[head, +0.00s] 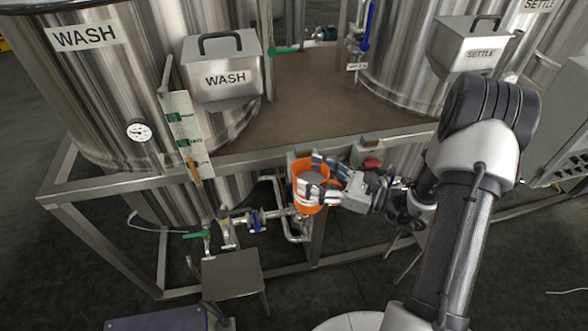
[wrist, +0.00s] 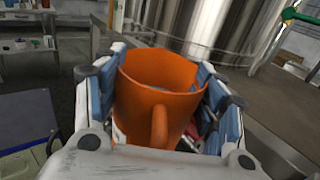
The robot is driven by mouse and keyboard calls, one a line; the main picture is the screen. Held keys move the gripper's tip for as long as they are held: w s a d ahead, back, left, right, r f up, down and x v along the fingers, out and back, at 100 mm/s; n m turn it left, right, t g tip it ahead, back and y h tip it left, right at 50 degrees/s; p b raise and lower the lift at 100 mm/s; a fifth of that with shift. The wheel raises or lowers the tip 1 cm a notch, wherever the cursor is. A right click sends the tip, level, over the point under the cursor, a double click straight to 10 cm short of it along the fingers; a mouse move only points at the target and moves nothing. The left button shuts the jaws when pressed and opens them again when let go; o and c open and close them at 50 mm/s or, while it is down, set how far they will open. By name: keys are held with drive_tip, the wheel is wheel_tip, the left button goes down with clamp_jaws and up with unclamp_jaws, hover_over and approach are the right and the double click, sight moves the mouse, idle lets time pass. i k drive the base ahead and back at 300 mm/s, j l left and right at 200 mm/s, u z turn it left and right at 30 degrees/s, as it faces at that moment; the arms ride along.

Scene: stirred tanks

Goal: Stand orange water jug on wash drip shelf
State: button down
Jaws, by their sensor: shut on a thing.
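The orange water jug (head: 307,192) is held between the fingers of my gripper (head: 322,184), in front of the tank frame. In the wrist view the jug (wrist: 157,95) stands about upright between the blue-padded fingers (wrist: 160,100), its handle toward the camera and its open top showing. Some light-coloured content shows inside it. The wash drip shelf is most likely the small grey metal shelf (head: 232,275) below the WASH tank, at the lower left of the jug. Its top looks bare. The jug is apart from it.
The WASH tank (head: 130,90) and the frame rail (head: 260,158) stand behind. A green-handled valve (head: 205,234) and pipes (head: 290,228) are close above and beside the shelf. A blue-grey surface (head: 160,320) lies at the bottom left.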

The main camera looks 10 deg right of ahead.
sight(248, 274)
drive_tip(key=l+u, duration=0.2)
drive_tip(key=u, duration=0.95)
